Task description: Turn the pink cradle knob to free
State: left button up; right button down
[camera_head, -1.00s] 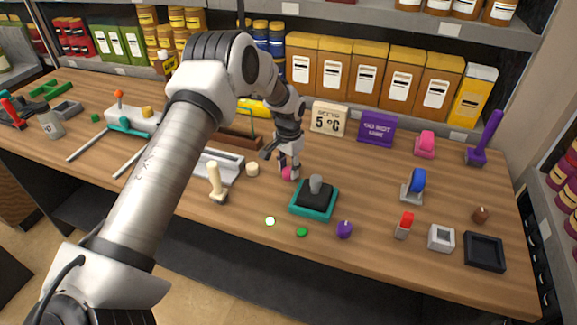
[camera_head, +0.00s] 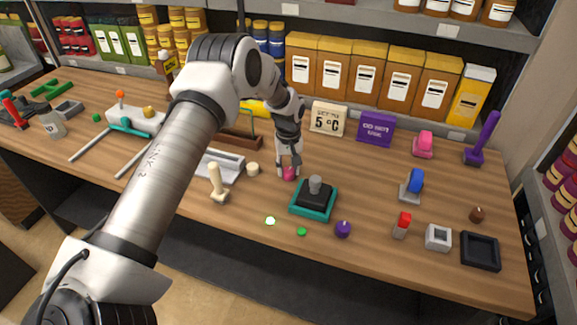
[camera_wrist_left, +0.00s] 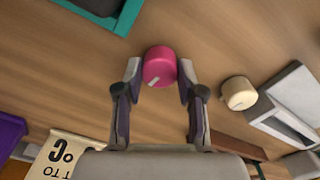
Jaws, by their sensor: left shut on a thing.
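The pink knob (camera_head: 290,174) is a small round knob on the wooden table, left of the teal-based black block. In the left wrist view the pink knob (camera_wrist_left: 159,66) stands between the fingertips, with a pale mark on its face. My left gripper (camera_head: 289,171) comes down on it from above. In the left wrist view my left gripper (camera_wrist_left: 159,76) has a finger on each side of the knob, shut on it. The cradle is not clearly told apart. My right gripper is not in view.
A teal base with a black block (camera_head: 314,198) stands close to the right. A cream knob (camera_head: 253,169) and a grey device (camera_head: 222,167) are close to the left. A 5 °C sign (camera_head: 328,118) and purple sign (camera_head: 376,129) stand behind.

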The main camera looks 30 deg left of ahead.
aim_at(289, 170)
pick_arm(q)
jog(key=shift+s+f+n, duration=0.1)
jog(key=shift+n, duration=0.8)
jog(key=o, duration=1.1)
jog(key=shift+o, duration=0.2)
notch_tip(289, 170, up, 12)
